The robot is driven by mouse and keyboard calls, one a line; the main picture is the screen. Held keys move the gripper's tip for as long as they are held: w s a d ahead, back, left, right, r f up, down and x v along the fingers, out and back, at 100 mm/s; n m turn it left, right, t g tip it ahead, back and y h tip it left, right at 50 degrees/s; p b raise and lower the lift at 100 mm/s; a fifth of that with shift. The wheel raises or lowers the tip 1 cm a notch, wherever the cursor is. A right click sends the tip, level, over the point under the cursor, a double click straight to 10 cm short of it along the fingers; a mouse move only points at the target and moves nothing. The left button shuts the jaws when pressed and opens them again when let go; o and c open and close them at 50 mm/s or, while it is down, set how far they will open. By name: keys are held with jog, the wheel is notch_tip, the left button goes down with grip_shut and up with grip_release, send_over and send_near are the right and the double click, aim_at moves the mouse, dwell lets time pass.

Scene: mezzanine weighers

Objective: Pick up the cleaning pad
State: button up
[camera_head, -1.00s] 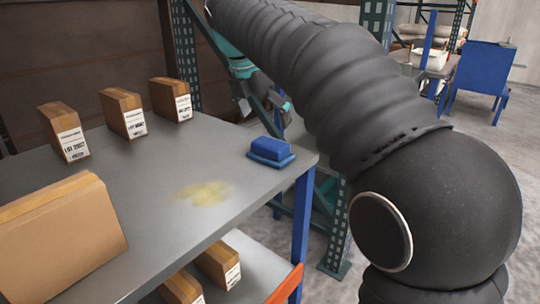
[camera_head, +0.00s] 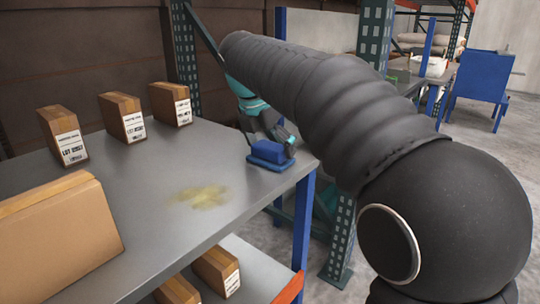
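The blue cleaning pad (camera_head: 267,151), a block on a wider flat base, sits at the right end of the grey shelf top (camera_head: 150,190), near its corner. My gripper (camera_head: 267,134) is just above and behind the pad, pointing down. Its dark fingers look spread, one toward the left rear of the pad and one by its right side. The pad partly hides them, and I cannot tell whether they touch it. The pad still rests on the surface.
A yellowish stain (camera_head: 200,196) marks the shelf top in front of the pad. Small labelled boxes (camera_head: 122,117) stand along the back, and a larger carton (camera_head: 55,235) is at front left. A green upright post (camera_head: 183,60) rises behind. More boxes lie on the lower shelf.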

aim_at(275, 145)
jog(key=c, duration=0.8)
jog(key=shift+c, duration=0.2)
jog(key=shift+r, duration=0.1)
jog(key=shift+r, duration=0.45)
jog(key=r, duration=0.2)
jog(key=d+r+p, duration=0.1)
jog(key=r, duration=0.1)
jog(key=d+r+p, duration=0.1)
jog(key=d+r, duration=0.5)
jog(key=d, duration=0.4)
jog(key=shift+s+d, duration=0.35)
jog(key=shift+s, duration=0.1)
